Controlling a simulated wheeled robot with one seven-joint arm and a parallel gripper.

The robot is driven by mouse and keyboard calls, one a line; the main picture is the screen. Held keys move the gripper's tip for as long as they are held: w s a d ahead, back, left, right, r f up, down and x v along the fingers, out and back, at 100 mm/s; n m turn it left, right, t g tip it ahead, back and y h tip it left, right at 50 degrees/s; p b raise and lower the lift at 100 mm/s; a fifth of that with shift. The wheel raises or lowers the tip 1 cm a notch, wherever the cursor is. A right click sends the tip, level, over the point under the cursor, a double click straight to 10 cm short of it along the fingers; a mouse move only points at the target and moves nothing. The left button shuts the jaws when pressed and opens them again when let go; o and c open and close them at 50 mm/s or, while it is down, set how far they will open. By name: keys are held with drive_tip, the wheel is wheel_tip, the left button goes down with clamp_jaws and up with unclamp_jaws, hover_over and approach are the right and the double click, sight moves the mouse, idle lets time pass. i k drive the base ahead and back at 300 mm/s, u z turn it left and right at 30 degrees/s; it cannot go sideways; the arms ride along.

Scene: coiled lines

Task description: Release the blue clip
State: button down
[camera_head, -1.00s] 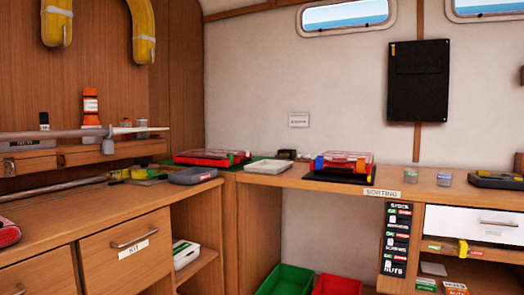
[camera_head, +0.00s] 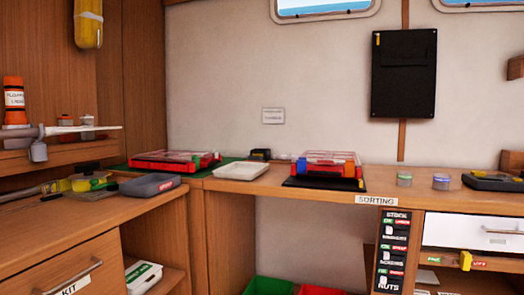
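A red case with a clear lid (camera_head: 325,160) sits on a black mat (camera_head: 322,184) on the counter along the back wall. A blue clip (camera_head: 301,168) shows at the case's front left corner. An orange clip (camera_head: 349,169) is at its front right. The clips are too small for me to tell whether they are fastened. My gripper is not in view.
Another red case (camera_head: 172,160) lies on green at the corner, with a white tray (camera_head: 240,171) to its right. Small jars (camera_head: 404,179) stand right of the mat. Green (camera_head: 268,285) and red (camera_head: 320,290) bins sit below the counter.

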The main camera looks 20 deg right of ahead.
sight(301, 162)
drive_tip(key=z, duration=0.5)
drive_tip(key=i, duration=0.7)
drive_tip(key=z, duration=0.6)
